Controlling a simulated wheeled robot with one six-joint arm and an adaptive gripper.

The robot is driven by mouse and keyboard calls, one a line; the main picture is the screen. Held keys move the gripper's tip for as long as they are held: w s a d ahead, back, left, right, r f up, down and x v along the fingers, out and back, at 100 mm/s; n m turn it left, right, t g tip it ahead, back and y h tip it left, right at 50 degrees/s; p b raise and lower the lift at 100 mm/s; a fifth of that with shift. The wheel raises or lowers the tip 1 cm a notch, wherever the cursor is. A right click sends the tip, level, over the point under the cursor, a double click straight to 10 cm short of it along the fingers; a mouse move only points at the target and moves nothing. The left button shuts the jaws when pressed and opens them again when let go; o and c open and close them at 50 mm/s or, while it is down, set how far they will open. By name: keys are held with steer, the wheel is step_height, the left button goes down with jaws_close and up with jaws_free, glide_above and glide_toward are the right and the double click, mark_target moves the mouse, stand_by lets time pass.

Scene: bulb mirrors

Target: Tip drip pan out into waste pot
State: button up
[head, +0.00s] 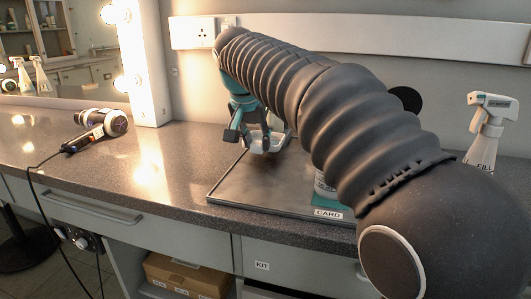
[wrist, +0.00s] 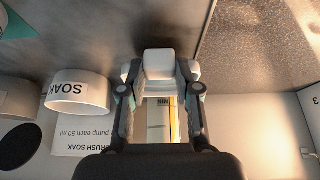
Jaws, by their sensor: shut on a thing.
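My gripper (head: 257,140) is above the back left of the grey tray, under the bend of my arm. In the wrist view my gripper (wrist: 158,88) is shut on a pale object (wrist: 158,62). Its shape is mostly hidden, so I cannot tell for sure that it is the drip pan. A white pot labelled SOAK (wrist: 79,92) is left of the fingers in the wrist view. I cannot read a waste label on either pot.
A grey tray (head: 240,187) lies on the speckled counter, with a CARD label at its front. A spray bottle (head: 487,130) stands at the right. A hair dryer (head: 100,124) with a trailing cable lies at the left. The counter between dryer and tray is clear.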

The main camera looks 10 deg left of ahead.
steer(key=shift+s+a+r, duration=0.15)
steer(key=shift+s+r, duration=0.3)
steer(key=shift+s, duration=0.65)
steer(key=shift+s+a+r, duration=0.2)
steer(key=shift+s+r, duration=0.3)
steer(key=shift+s, duration=0.55)
steer(key=shift+s+a+r, duration=0.15)
steer(key=shift+s+r, duration=0.3)
steer(key=shift+s, duration=0.65)
